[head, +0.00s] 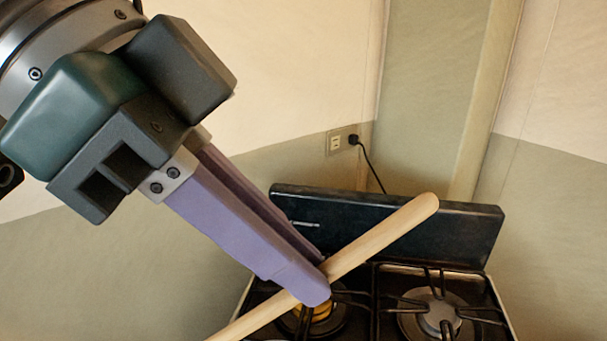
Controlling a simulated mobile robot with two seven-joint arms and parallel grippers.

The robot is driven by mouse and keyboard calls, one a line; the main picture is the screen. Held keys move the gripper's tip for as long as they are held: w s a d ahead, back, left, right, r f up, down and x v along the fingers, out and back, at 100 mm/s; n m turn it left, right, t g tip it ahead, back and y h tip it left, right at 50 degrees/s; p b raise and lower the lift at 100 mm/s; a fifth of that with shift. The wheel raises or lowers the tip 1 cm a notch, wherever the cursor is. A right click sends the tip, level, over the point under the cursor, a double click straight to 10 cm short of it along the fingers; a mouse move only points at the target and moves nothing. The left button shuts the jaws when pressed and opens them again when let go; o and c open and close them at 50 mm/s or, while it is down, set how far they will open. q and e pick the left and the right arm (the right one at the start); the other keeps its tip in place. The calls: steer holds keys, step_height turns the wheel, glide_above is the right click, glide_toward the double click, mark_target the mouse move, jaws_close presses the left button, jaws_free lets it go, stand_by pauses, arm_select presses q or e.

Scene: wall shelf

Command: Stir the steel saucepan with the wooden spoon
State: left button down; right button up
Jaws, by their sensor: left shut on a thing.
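My left gripper (319,281) comes in from the upper left and is shut on the wooden spoon (385,236). The purple fingers close around the pale round handle. The handle runs slantwise, from its rounded end at the upper right down to the lower left, where the picture edge cuts it off. The spoon's bowl is out of view. The gripper and spoon appear in front of the stove. The steel saucepan is not in view. My right gripper is not in view.
A gas stove (375,300) stands below with black pan supports and a bare burner (436,316) at right. Its dark raised back panel (440,232) stands behind. A socket (337,143) with a black cord is on the wall. The upper right is free.

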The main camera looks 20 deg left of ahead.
arm_select(q)
steer(key=r+m+h+p, duration=0.1)
steer(key=h+p, duration=0.1)
steer(key=r+m+h+p, duration=0.1)
steer(key=h, duration=0.1)
steer(key=d+r+m+h+p, duration=0.1)
steer(key=h+p, duration=0.1)
steer(key=shift+r+m+h+p, duration=0.1)
steer(key=shift+m+h+p, duration=0.25)
steer(key=shift+m+h, duration=0.05)
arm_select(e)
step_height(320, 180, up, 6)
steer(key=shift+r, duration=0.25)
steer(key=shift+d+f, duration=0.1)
arm_select(q)
steer(key=shift+s+b, duration=0.1)
steer(key=shift+b, duration=0.2)
step_height(320, 180, down, 13)
steer(key=b, duration=1.4)
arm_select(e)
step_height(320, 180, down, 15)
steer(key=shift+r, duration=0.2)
arm_select(q)
steer(key=shift+r, duration=0.15)
